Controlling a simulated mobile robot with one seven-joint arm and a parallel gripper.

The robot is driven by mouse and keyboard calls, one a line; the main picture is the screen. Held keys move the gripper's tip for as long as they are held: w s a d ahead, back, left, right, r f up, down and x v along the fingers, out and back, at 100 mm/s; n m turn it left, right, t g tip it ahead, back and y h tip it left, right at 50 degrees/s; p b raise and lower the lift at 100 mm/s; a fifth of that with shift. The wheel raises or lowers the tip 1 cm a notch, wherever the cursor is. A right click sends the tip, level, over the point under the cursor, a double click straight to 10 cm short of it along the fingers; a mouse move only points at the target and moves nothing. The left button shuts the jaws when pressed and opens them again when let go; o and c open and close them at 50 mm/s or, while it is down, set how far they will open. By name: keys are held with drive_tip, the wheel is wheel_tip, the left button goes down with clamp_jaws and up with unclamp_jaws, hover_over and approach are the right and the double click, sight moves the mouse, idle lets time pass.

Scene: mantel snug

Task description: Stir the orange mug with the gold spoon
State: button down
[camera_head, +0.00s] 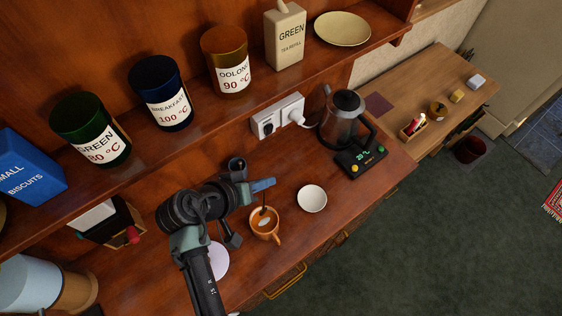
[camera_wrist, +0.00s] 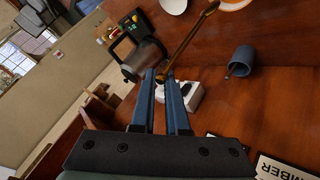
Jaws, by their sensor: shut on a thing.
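The orange mug (camera_head: 257,229) stands upright on the wooden counter, with its handle toward the front right. Part of its orange rim shows at the top edge of the wrist view (camera_wrist: 236,4). My gripper (camera_head: 264,185) is just behind and above the mug. In the wrist view my gripper (camera_wrist: 164,76) is shut on one end of the gold spoon (camera_wrist: 187,46). The spoon slants up and right from the fingertips, its far end close to the mug. A thin dark shape shows at the mug's back rim in the head view; I cannot tell whether the spoon is inside.
A white saucer (camera_head: 312,198) lies right of the mug. A dark blue cup (camera_wrist: 241,61) stands nearby. A glass kettle (camera_head: 341,118) on its black base (camera_head: 361,160) is at the back right. A white socket block (camera_head: 278,114) and a shelf of canisters (camera_head: 160,93) are behind.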

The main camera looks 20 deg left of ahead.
wheel_tip(320, 180, down, 13)
drive_tip(key=b, duration=1)
drive_tip(key=shift+r, duration=0.2)
idle(0.3)
drive_tip(key=shift+s+d, duration=0.1)
